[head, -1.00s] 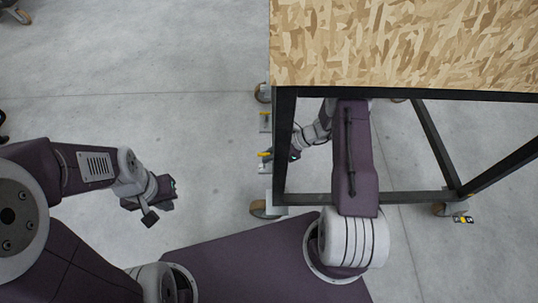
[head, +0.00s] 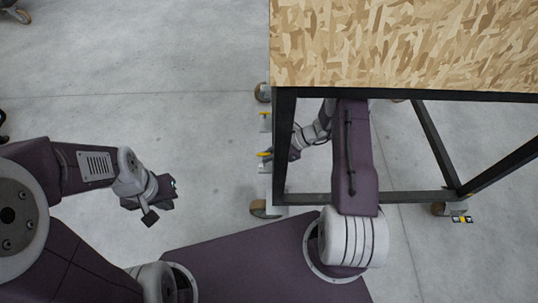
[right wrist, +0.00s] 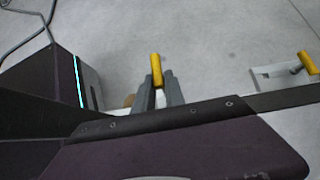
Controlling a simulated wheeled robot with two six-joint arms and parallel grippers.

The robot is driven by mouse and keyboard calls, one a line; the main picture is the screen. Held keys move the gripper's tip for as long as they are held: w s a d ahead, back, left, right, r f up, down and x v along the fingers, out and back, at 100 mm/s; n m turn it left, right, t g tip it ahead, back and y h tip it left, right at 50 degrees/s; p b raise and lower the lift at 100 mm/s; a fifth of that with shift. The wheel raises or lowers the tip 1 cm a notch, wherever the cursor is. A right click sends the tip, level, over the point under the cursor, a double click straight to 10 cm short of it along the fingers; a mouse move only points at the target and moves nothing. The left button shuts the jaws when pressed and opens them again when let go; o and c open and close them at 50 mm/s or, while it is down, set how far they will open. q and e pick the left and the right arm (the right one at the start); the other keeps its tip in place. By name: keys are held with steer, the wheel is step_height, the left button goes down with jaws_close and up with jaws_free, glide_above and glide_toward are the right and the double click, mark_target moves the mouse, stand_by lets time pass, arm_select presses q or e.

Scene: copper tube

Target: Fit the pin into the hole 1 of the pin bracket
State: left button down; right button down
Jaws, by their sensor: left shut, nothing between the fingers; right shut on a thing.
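A pin with a yellow handle (right wrist: 156,66) stands between the grey fingers of my right gripper (right wrist: 159,84) in the right wrist view. The gripper is shut on it. The head view shows this gripper (head: 277,157) at the left side of the table frame, beside a yellow handle (head: 264,153). The pin's lower end is hidden by the fingers, so I cannot tell whether it sits in a hole. A pale bracket (right wrist: 274,75) with another yellow handle (right wrist: 309,63) is at the right of the wrist view. My left gripper (head: 150,212) is shut and empty above the floor.
The wood-chip tabletop (head: 405,45) covers the upper right on a black frame (head: 284,150). Castors (head: 261,209) stand at its corners. Another yellow-handled part (head: 265,114) is higher on the frame's left side. The floor (head: 190,130) between my arms is clear.

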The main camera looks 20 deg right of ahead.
mark_target(265, 166)
steer(key=shift+f, duration=0.2)
steer(key=shift+f+b, duration=0.3)
steer(key=shift+b, duration=0.1)
steer(key=shift+f+b, duration=2.2)
steer(key=shift+f, duration=0.75)
steer(key=c, duration=1.3)
jaws_free()
steer(key=shift+d+r+p, duration=0.2)
steer(key=shift+r+p, duration=0.1)
steer(key=shift+r, duration=0.05)
steer(key=p+v, duration=0.4)
steer(key=v, duration=0.4)
steer(key=shift+s+d+p, duration=0.15)
steer(key=shift+d+p, duration=0.1)
steer(key=shift+p, duration=0.1)
